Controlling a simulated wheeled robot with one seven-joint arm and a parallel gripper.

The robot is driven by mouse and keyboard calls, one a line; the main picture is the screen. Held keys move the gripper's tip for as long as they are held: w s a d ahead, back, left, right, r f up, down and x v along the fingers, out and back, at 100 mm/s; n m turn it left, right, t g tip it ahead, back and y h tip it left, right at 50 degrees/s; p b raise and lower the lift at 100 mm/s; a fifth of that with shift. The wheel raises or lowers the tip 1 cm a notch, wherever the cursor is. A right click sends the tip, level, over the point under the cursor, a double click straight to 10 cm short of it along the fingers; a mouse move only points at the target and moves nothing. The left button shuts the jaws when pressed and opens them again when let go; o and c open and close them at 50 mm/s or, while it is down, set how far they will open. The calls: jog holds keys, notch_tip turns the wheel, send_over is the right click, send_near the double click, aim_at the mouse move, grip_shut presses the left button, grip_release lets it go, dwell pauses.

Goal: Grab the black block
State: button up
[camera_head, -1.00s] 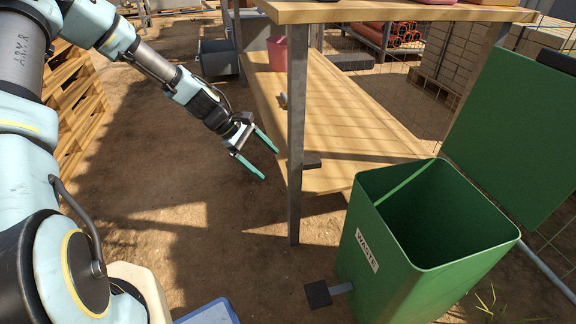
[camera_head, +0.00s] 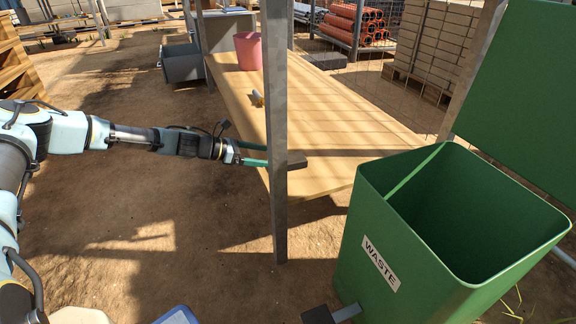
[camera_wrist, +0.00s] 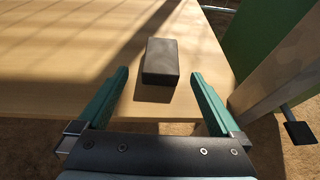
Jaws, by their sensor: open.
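The black block (camera_wrist: 160,62) lies on the wooden shelf (camera_wrist: 60,65) near its front edge, in the wrist view. It sits ahead of and between the lines of my two green fingers, with its near end around fingertip level. My gripper (camera_wrist: 160,75) is open and empty. In the head view my gripper (camera_head: 267,156) reaches in from the left at about shelf height. The block shows there as a dark piece (camera_head: 298,161) just right of the metal post, which hides part of it.
The metal post (camera_head: 277,120) stands close to my fingertips. An open green waste bin (camera_head: 385,235) stands right of it. A pink bucket (camera_head: 248,52) and a small object (camera_head: 257,99) are farther back on the shelf. Bare ground is free at the left.

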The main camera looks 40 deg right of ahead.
aim_at(290, 158)
jog(key=b+x, duration=0.1)
jog(key=x, duration=0.3)
jog(key=shift+f, duration=0.1)
jog(key=b+x, duration=0.3)
jog(key=x, duration=0.2)
jog(key=shift+s+d, duration=0.25)
jog(key=shift+d, duration=0.1)
jog(key=c, duration=1.5)
